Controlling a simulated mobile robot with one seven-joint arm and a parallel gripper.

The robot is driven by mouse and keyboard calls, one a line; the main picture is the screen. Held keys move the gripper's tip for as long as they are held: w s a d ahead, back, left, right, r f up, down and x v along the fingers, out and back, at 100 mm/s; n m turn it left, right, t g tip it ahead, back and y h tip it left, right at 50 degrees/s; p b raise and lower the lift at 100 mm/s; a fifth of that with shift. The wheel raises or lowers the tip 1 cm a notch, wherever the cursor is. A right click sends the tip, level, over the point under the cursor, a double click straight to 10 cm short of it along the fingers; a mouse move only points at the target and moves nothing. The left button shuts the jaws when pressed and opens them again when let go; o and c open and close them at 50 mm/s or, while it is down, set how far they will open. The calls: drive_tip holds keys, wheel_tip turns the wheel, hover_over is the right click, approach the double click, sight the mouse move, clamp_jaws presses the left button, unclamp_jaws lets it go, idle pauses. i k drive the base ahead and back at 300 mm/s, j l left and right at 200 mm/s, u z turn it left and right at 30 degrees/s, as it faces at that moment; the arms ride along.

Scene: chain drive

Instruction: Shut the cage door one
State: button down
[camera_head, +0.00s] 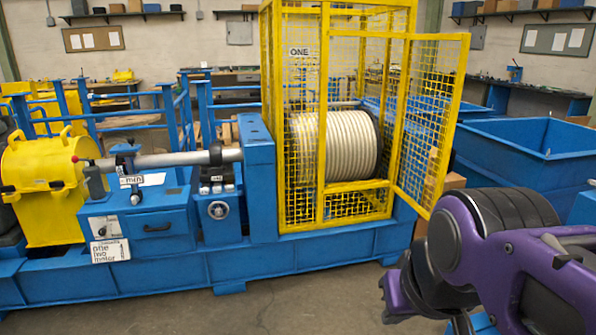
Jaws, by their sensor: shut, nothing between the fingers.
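Cage door one (433,110) is a yellow mesh panel in a yellow frame. It stands open, swung outward at the right side of the yellow cage (322,112). A sign reading ONE (299,51) shows on the cage. A pale ribbed drum (338,147) sits inside, visible through the front. My purple and black arm fills the lower right, in front of and below the door, with its black joint near the door's bottom corner. I cannot make out my gripper's fingers in this view.
The cage stands on a long blue machine base (330,252). A blue control box (150,222) and a yellow housing (45,190) are at left. Blue open bins (540,165) stand behind the door at right. A brown box (455,181) shows behind its edge. Bare floor lies in front.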

sight(446, 155)
drive_tip(key=i+z, duration=0.3)
drive_tip(key=i, duration=0.2)
drive_tip(key=i+j+z, duration=0.15)
drive_tip(key=i+z, duration=0.15)
drive_tip(key=i, duration=0.2)
drive_tip(key=i+j+z, duration=0.1)
drive_tip(key=i+z, duration=0.35)
drive_tip(key=i+j+z, duration=0.25)
drive_tip(key=z, duration=0.2)
drive_tip(key=i+j+z, duration=0.3)
drive_tip(key=z, duration=0.15)
drive_tip(key=i+j+z, duration=0.25)
drive_tip(key=j+z, duration=0.15)
drive_tip(key=i+j+z, duration=0.1)
drive_tip(key=j+z, duration=0.35)
drive_tip(key=j, duration=0.15)
